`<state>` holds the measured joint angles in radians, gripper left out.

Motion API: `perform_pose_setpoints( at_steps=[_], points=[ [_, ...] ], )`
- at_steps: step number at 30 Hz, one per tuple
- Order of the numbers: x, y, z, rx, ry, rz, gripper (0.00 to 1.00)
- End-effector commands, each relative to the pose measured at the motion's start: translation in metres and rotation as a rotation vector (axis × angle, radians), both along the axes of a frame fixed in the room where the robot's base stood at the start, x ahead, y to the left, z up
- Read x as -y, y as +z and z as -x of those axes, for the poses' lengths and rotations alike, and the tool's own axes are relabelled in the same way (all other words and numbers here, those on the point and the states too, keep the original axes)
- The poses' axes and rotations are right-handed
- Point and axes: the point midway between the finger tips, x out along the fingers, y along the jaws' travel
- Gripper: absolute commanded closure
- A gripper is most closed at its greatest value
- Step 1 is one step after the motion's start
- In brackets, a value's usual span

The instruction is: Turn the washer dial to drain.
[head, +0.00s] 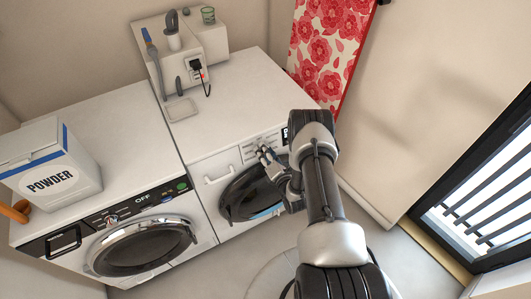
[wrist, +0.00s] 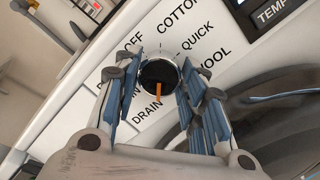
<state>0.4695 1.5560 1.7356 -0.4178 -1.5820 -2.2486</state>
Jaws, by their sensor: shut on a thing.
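The washer dial (wrist: 157,74) is a round black knob with a silver rim and an orange pointer. In the wrist view it sits between the fingers of my gripper (wrist: 158,90), which is shut on it. The pointer points down in the picture, toward the DRAIN label (wrist: 147,110), whose letters are partly covered. OFF, COTTON, QUICK and WOOL are printed around the dial; fingers cover another label. In the head view my gripper (head: 266,156) is at the front panel of the right-hand washer (head: 214,172), and the dial is hidden there.
The washer's round door (head: 250,193) is just below my gripper. A second machine (head: 140,245) with a display reading OFF stands to the left, with a powder box (head: 50,168) on top. A wall is on the right.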

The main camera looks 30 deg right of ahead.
Motion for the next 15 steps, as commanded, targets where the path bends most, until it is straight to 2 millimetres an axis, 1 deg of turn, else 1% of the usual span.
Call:
perform_pose_setpoints(
  at_steps=[4, 5, 13, 15],
  points=[
    [0.0001, 0.0004, -0.0003, 0.001, 0.0, 0.002, 0.86],
    [0.0001, 0.0004, -0.0003, 0.001, 0.0, 0.001, 0.61],
    [0.0001, 0.0003, -0.0002, 0.001, -0.001, 0.0, 0.43],
    [0.0, 0.0001, -0.0002, 0.001, -0.001, 0.0, 0.41]
  ],
)
